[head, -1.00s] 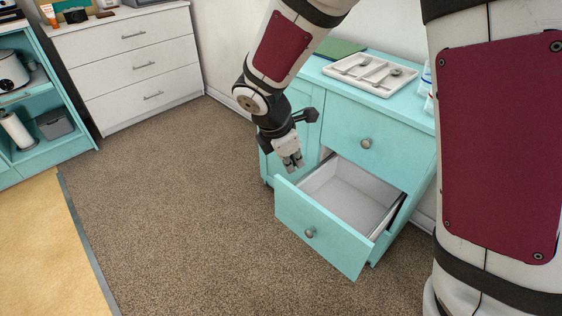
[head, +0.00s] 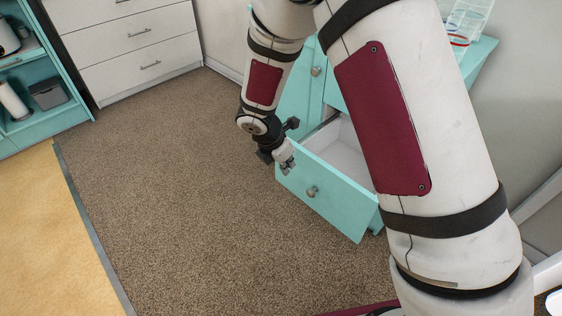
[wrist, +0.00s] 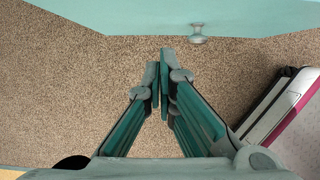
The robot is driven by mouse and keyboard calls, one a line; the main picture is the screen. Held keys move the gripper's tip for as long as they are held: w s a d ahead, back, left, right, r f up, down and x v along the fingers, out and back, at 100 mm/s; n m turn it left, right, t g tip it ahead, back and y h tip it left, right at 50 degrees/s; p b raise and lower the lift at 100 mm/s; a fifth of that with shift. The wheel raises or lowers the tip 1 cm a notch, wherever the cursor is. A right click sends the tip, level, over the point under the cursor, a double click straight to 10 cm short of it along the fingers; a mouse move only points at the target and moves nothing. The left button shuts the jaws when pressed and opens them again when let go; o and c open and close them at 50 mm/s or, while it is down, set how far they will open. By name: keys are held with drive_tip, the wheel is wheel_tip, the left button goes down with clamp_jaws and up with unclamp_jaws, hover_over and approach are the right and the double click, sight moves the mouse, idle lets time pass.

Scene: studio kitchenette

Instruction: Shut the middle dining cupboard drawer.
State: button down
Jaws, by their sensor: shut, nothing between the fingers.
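The turquoise drawer (head: 335,205) of the dining cupboard stands pulled out, with its pale inside showing behind the front. Its round grey knob (head: 312,192) is on the front face. My gripper (head: 287,160) is shut and empty at the left end of the drawer front, near its upper corner; I cannot tell whether it touches. In the wrist view, the drawer front (wrist: 200,14) spans the top with its knob (wrist: 197,34), and my shut fingertips (wrist: 160,72) point toward it, just below in the picture. My arm hides the drawer's right part.
A turquoise cupboard door (head: 300,85) is left of the drawer. A white chest of drawers (head: 135,45) stands at the back left, and a turquoise shelf unit (head: 55,118) at the far left. The brown carpet (head: 180,190) in front of the drawer is clear.

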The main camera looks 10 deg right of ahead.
sight(299, 155)
drive_tip(key=shift+w+d+b, duration=0.15)
drive_tip(key=shift+w+d, duration=0.45)
drive_tip(key=shift+d, duration=0.2)
drive_tip(key=shift+w+d+b, duration=0.15)
drive_tip(key=shift+w+d, duration=0.45)
drive_tip(key=shift+d, duration=0.2)
drive_tip(key=shift+w+d+r+p, duration=0.1)
drive_tip(key=shift+w+d+p, duration=0.25)
drive_tip(key=shift+d, duration=0.2)
drive_tip(key=w+d+p, duration=0.8)
drive_tip(key=w+d, duration=0.3)
drive_tip(key=d, duration=0.5)
drive_tip(key=shift+w, duration=0.3)
